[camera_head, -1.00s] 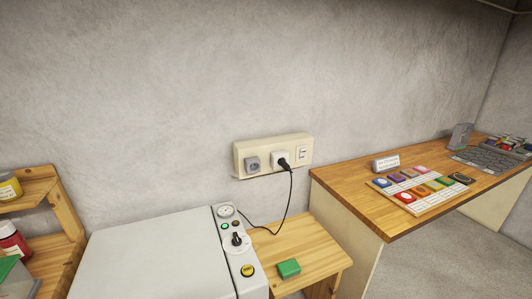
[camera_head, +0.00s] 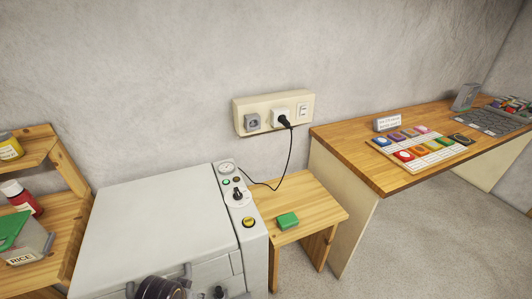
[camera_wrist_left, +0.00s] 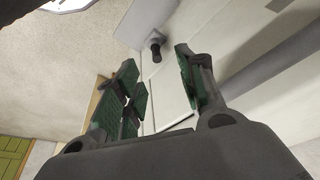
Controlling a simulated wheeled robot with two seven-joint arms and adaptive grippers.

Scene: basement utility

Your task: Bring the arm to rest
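My left gripper (camera_wrist_left: 158,66) shows in the left wrist view with its green-padded fingers apart and nothing between them. Beyond the fingers are pale panels and a dark knob-like part (camera_wrist_left: 155,48); I cannot tell how far off they are. In the head view a dark round part (camera_head: 160,288), which looks like part of my arm, shows at the bottom edge in front of the white machine (camera_head: 155,220). The left fingers cannot be made out there. My right arm and gripper are not in view.
A wooden shelf (camera_head: 68,245) with bottles and a box stands left of the machine. A small wooden table (camera_head: 315,208) holds a green block (camera_head: 288,221). A black cord runs to the wall socket box (camera_head: 272,107). A desk (camera_head: 350,143) stands at right.

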